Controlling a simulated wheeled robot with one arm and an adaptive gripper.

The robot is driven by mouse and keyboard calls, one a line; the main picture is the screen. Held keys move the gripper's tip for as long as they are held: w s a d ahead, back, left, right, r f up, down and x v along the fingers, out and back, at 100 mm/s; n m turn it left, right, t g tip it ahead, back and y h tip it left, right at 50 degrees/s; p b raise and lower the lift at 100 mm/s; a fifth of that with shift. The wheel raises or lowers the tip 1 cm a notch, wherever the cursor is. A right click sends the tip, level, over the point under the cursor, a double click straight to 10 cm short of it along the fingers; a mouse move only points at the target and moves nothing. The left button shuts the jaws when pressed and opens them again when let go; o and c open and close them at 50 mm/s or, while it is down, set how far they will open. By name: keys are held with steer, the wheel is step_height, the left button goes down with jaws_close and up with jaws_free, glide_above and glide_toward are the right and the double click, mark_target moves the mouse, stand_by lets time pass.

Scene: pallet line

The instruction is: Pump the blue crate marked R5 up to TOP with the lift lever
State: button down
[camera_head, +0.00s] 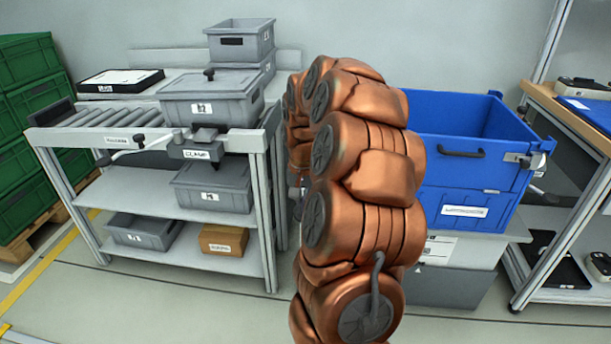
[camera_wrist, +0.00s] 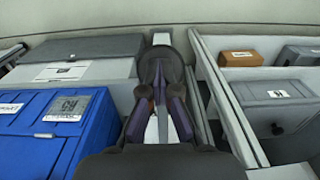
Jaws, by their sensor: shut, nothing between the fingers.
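A blue crate (camera_head: 478,170) with a dark handle stands behind my arm on the right in the head view, on a grey base (camera_head: 455,285). I cannot make out the lift lever or a TOP mark. A metal latch (camera_head: 528,160) sits at the crate's right corner.
A roller rack (camera_head: 165,250) with grey bins stands left, with a CLAMP block (camera_head: 203,149) and a brown box (camera_head: 223,240). Green crates (camera_head: 30,90) stack at far left. A wooden-topped bench (camera_head: 570,110) is at right. The front floor is clear.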

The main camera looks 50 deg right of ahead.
step_height(320, 180, up, 10)
steer(key=p, duration=0.3)
steer(key=shift+w+d+f, duration=0.2)
steer(key=shift+w+d, duration=0.1)
steer(key=shift+d, duration=0.15)
steer(key=shift+f, duration=0.2)
steer(key=shift+s+a+f+b, duration=0.15)
steer(key=shift+f+b, duration=0.2)
steer(key=shift+f, duration=0.4)
steer(key=shift+s+a+f+b, duration=0.1)
steer(key=shift+f+b, duration=0.2)
steer(key=shift+f, duration=0.45)
steer(key=shift+a+f+b, duration=0.15)
steer(key=shift+f+b, duration=0.25)
steer(key=shift+f, duration=0.45)
